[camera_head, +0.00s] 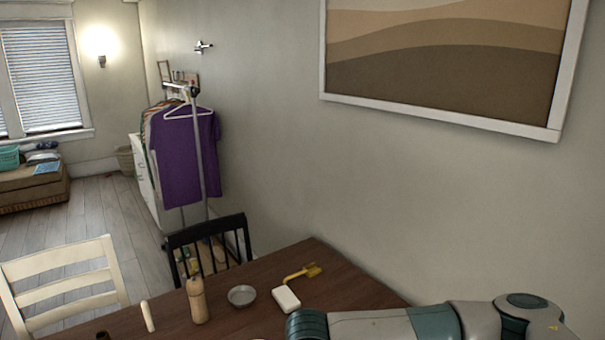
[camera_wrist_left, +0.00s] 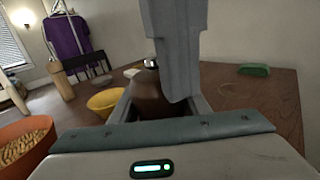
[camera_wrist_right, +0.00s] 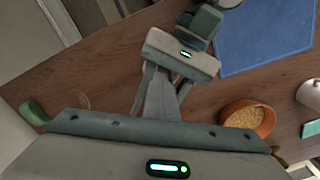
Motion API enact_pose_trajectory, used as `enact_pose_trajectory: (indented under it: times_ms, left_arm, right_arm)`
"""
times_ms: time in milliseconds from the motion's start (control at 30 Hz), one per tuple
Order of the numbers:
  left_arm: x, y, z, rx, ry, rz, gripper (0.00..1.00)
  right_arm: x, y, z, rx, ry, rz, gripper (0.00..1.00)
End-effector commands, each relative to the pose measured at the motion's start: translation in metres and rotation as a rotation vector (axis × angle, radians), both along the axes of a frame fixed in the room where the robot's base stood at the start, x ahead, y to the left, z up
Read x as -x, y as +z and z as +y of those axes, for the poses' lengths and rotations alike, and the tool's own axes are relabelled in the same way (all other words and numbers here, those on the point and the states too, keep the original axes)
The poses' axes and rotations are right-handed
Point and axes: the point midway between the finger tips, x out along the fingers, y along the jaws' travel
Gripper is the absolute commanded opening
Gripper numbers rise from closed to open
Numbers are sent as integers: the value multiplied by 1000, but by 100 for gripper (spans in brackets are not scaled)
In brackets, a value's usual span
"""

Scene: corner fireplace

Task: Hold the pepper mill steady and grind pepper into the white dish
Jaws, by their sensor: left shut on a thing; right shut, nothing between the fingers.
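My left gripper (camera_wrist_left: 155,108) is shut on a dark brown thing with a silvery knob, which looks like the pepper mill (camera_wrist_left: 148,92). My right gripper comes down from the top of the left wrist view (camera_wrist_left: 182,80), shut and empty, close beside the mill and hiding part of it. In the right wrist view its closed fingers (camera_wrist_right: 162,98) point at my left gripper's body. I cannot tell whether they touch the mill. Neither gripper shows there.
A wooden bottle-shaped thing (camera_head: 197,302), a white block (camera_head: 286,300) and a yellow tool (camera_head: 303,273) are near the dish. A yellow bowl (camera_wrist_left: 105,101), an orange bowl (camera_wrist_right: 262,108), a blue mat (camera_wrist_right: 265,40) and a green sponge (camera_wrist_left: 254,70) are around my grippers.

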Motion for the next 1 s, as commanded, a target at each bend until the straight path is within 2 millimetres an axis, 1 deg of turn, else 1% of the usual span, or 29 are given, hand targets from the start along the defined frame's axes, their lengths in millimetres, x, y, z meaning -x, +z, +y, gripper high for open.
enact_pose_trajectory:
  times_ms: [33, 1000]
  left_arm:
    - [3, 0, -6, 2, -12, 1, 14]
    - [4, -1, -7, 2, -13, 2, 14]
  right_arm:
    - [-2, 2, 5, -11, 2, -7, 0]
    - [-5, 3, 25, -11, -2, -12, 0]
